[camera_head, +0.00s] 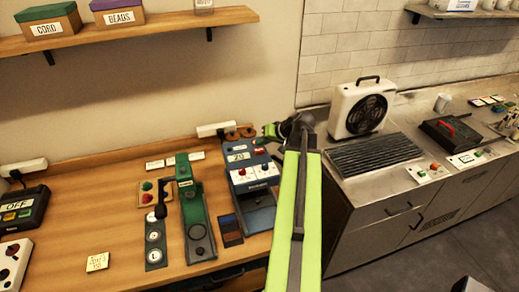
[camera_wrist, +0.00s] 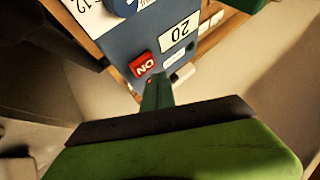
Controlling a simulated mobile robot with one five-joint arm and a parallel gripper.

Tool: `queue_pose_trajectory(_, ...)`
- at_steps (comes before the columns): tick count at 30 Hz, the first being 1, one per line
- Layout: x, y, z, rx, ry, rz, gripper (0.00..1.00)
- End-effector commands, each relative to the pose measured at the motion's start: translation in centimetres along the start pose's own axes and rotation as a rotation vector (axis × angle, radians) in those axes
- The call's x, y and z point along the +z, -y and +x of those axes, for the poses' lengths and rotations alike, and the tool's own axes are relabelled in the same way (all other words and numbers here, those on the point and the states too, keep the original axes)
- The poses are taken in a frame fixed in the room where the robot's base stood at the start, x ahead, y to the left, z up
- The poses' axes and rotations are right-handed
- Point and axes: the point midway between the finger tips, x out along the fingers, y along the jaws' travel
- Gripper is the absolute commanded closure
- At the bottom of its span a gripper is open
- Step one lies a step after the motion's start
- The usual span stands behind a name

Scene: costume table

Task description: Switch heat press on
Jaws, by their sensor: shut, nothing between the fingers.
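The heat press appears to be the blue machine (camera_head: 254,182) near the right end of the wooden table, with a display (camera_head: 239,157) reading "20" or similar. In the wrist view its blue panel (camera_wrist: 128,40) is upside down, with a "20" display (camera_wrist: 180,33) and a red switch (camera_wrist: 144,66) reading "ON". My gripper (camera_head: 268,132) is over the back right of the press. In the wrist view my gripper (camera_wrist: 155,88) is shut and empty, its green tip close to the red switch. I cannot tell whether they touch.
A green press-like tool (camera_head: 194,205) stands left of the blue machine. A black device reading "OFF" (camera_head: 17,214) is at the far left. A steel counter (camera_head: 375,180) with a fan heater (camera_head: 362,108) is on the right.

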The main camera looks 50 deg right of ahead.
Motion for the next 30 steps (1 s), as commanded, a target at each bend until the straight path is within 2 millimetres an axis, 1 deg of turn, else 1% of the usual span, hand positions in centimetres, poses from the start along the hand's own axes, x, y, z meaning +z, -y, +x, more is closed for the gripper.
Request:
queue_pose_trajectory(15,-3.0,3.0,-4.1,0.0,0.0,0.0,1.0)
queue_pose_trajectory(30,-3.0,3.0,-4.1,0.0,0.0,0.0,1.0)
